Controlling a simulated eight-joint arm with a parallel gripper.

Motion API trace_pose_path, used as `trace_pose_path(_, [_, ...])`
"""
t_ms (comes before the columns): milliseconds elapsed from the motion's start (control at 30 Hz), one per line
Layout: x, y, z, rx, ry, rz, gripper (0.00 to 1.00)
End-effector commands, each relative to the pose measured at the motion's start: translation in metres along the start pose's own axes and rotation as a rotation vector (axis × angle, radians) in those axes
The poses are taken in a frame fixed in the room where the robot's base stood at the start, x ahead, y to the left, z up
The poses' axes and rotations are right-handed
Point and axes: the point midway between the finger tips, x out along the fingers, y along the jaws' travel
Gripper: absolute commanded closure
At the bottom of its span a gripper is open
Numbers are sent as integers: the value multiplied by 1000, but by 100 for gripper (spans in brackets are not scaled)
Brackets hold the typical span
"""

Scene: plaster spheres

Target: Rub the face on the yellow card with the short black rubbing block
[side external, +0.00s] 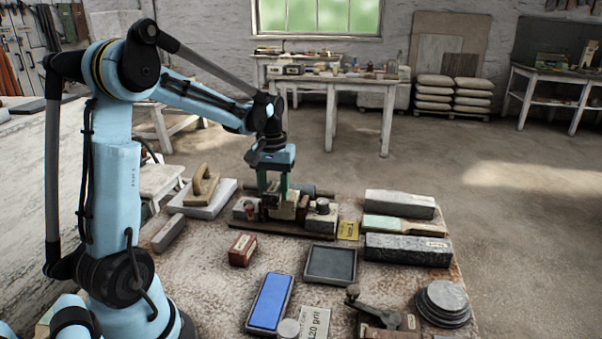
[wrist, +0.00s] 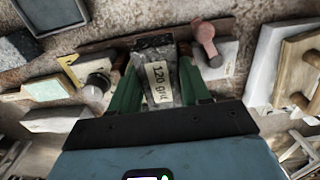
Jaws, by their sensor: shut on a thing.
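My gripper (side external: 279,200) has its green fingers closed on a mottled dark grey block (wrist: 158,80) with a pale "120 grit" label, which shows between the fingers in the wrist view. It sits low over a clamp-like fixture (side external: 268,229) with a dark red-brown base and grey end blocks. The fingers hide part of the held block, and I cannot tell whether its underside touches the work. The yellow card (side external: 348,230) lies at the right end of the fixture; its writing is too small to read. It also shows in the wrist view (wrist: 70,70), left of the fingers.
A long dark block (side external: 408,249), a green-topped piece (side external: 395,225) and a grey block (side external: 400,204) lie at right. In front are a dark tray (side external: 330,265), a blue block (side external: 270,301) and a red-brown block (side external: 242,250). A wooden-handled float (side external: 202,187) stands at left.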

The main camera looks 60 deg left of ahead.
Motion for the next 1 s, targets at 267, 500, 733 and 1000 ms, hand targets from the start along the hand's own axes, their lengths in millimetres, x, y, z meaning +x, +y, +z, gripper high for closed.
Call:
trace_pose_path(267, [-1, 0, -15, 0, 1, 0, 87])
trace_pose_path(500, [-2, 0, -24, 0, 1, 0, 87])
trace_pose_path(733, [0, 0, -36, -1, 1, 0, 87])
trace_pose_path(1000, [0, 0, -44, 0, 2, 0, 87])
